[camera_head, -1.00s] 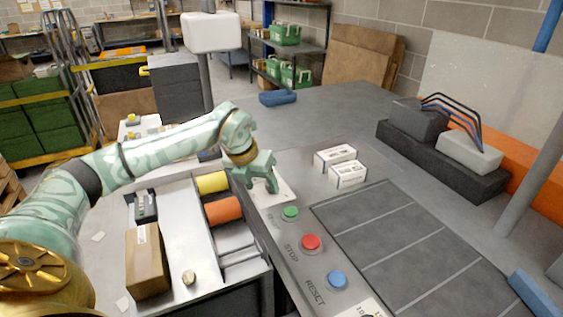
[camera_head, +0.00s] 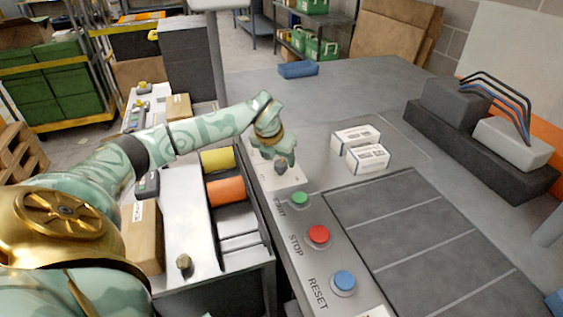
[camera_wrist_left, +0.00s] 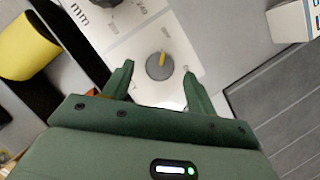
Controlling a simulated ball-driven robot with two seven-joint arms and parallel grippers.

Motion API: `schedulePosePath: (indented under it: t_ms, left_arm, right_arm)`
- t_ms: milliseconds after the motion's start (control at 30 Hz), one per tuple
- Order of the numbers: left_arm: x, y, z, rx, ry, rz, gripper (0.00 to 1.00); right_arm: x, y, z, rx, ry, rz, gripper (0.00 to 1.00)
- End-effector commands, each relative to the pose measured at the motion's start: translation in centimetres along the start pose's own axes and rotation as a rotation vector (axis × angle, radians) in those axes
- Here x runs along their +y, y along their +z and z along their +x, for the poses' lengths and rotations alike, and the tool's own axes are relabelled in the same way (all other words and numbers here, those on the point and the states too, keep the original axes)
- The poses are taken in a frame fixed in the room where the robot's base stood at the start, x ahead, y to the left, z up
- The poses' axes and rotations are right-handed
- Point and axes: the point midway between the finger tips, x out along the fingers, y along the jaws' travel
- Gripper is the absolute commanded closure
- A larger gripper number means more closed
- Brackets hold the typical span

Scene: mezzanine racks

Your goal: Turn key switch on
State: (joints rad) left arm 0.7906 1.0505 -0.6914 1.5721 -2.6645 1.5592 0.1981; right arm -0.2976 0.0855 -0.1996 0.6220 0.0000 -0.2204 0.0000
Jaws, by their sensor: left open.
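A round grey knob with a yellow bar (camera_wrist_left: 159,66) shows in the left wrist view, set on a white plate (camera_wrist_left: 135,28) with printed marks. I take this knob to be the key switch; its lettering is too small to read fully. In the head view the white plate (camera_head: 293,181) lies on the grey bench top, behind the green button. My left gripper (camera_head: 281,163) is over this plate, pointing down. In the wrist view its two fingers are apart, with the knob between their tips and nothing held. Whether they touch it I cannot tell. My right gripper is not in view.
Green (camera_head: 300,199), red (camera_head: 318,236) and blue (camera_head: 344,282) buttons stand in a row in front of the plate. Two white boxes (camera_head: 368,158) sit to its right. A yellow roll (camera_head: 217,160) and an orange roll (camera_head: 226,191) lie to its left.

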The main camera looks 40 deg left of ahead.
Motion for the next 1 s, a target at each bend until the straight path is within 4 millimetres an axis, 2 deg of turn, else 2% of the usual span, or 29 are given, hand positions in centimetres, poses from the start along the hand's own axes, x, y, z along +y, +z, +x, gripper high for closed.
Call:
schedulePosePath:
  t_ms: [33,200,500,667,1000]
  left_arm:
    - [0.0,-0.1,1.0,0.003,0.0,-0.001,0.42]
    - [0.0,0.0,2.3,0.001,0.0,0.001,0.42]
    - [0.0,0.0,2.4,0.0,0.0,0.001,0.42]
    - [0.0,0.0,2.4,0.0,0.0,0.001,0.87]
    - [0.0,0.1,2.3,-0.001,-0.011,0.027,0.87]
  right_arm:
    - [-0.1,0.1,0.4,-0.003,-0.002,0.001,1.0]
    - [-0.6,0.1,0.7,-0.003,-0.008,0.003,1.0]
    - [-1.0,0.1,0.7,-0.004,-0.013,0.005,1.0]
    - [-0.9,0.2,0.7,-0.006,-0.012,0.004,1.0]
    - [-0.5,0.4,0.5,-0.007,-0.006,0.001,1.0]
